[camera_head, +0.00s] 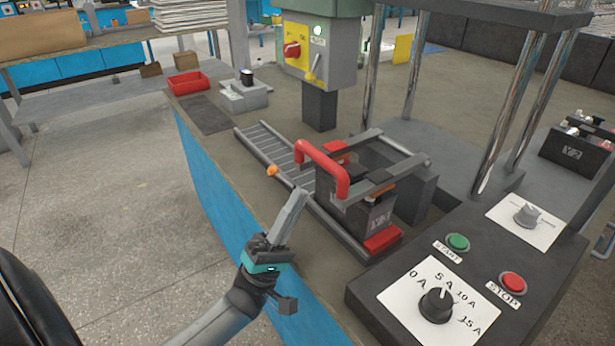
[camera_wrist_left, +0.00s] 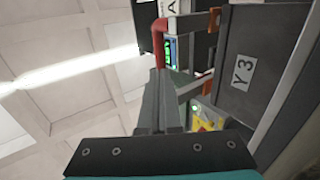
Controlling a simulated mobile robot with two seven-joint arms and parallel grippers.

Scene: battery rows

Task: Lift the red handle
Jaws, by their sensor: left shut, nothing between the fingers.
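The red handle (camera_head: 322,166) is a thick bent bar over a dark battery (camera_head: 365,212) in a grey metal frame. It stands raised above the battery's left side, with its lower end near the battery's front. My left gripper (camera_head: 301,194) is shut and empty, its fingers pointing up just left of the handle's lower part. I see no grip on the handle. A red bar (camera_wrist_left: 160,35) shows just beyond the fingertips. My right gripper is not in view.
A roller track (camera_head: 285,158) runs beside the battery, with an orange knob (camera_head: 271,171) at its edge. A control panel (camera_head: 372,292) with dials and START and STOP buttons stands at the front right. A red tray (camera_head: 187,83) sits at the far left.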

